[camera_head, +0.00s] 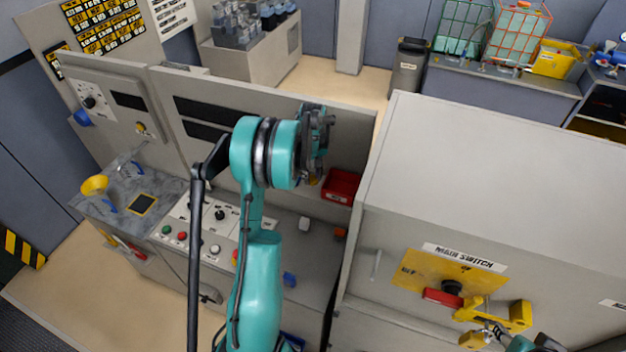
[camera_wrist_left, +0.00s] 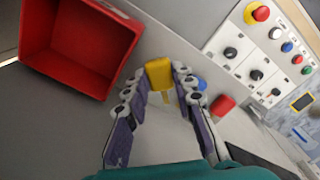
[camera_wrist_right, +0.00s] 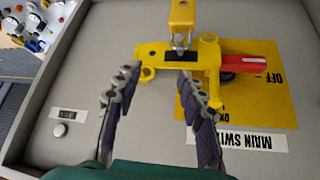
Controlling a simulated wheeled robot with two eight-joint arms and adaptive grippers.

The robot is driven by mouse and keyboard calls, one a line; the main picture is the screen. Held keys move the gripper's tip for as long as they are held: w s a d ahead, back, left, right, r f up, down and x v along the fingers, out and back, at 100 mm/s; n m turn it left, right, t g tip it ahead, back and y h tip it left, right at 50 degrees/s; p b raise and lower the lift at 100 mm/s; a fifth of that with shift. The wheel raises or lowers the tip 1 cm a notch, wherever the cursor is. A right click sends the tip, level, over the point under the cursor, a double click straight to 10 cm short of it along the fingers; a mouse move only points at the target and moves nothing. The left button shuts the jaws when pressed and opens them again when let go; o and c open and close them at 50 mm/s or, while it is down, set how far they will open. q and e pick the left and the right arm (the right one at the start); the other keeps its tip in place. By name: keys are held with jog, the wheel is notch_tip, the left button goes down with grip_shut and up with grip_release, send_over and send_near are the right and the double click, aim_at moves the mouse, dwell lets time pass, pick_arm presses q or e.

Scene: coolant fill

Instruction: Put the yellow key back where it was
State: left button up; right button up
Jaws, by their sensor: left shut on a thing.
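The yellow key (camera_wrist_left: 160,74) is held between the fingertips of my left gripper (camera_wrist_left: 164,88), with its broad yellow head facing away from the palm. In the head view my left gripper (camera_head: 318,145) is raised in front of the grey machine panel, and the key is mostly hidden behind it. My right gripper (camera_wrist_right: 157,78) has its fingers apart in front of the yellow lock bracket (camera_wrist_right: 155,55) at the main switch. I see nothing held between those fingers. A small yellow piece (camera_head: 140,128) shows on the left panel; I cannot tell what it is.
An open red bin (camera_wrist_left: 82,45) is beside my left gripper; it also shows in the head view (camera_head: 341,186). A button console (camera_head: 208,225) lies below. The main switch's red handle (camera_head: 443,297) is on the large grey cabinet (camera_head: 480,180) at right. A yellow funnel (camera_head: 94,186) stands left.

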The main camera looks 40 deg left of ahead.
aim_at(314, 178)
pick_arm(q)
jog(key=f, duration=0.1)
jog(key=w+f, duration=0.1)
jog(key=f, duration=0.1)
jog(key=shift+f, duration=0.2)
jog(key=shift+s+r, duration=0.15)
jog(key=shift+s, duration=0.2)
jog(key=o, duration=0.9)
jog(key=shift+w+f, duration=0.2)
jog(key=shift+f, duration=0.05)
pick_arm(e)
jog(key=shift+w+r, duration=0.1)
jog(key=shift+w, duration=0.25)
pick_arm(q)
jog(key=shift+s+r, duration=0.1)
jog(key=shift+r, duration=0.15)
notch_tip(314, 178, up, 12)
jog(key=shift+b, duration=0.75)
pick_arm(e)
jog(key=shift+f, duration=0.8)
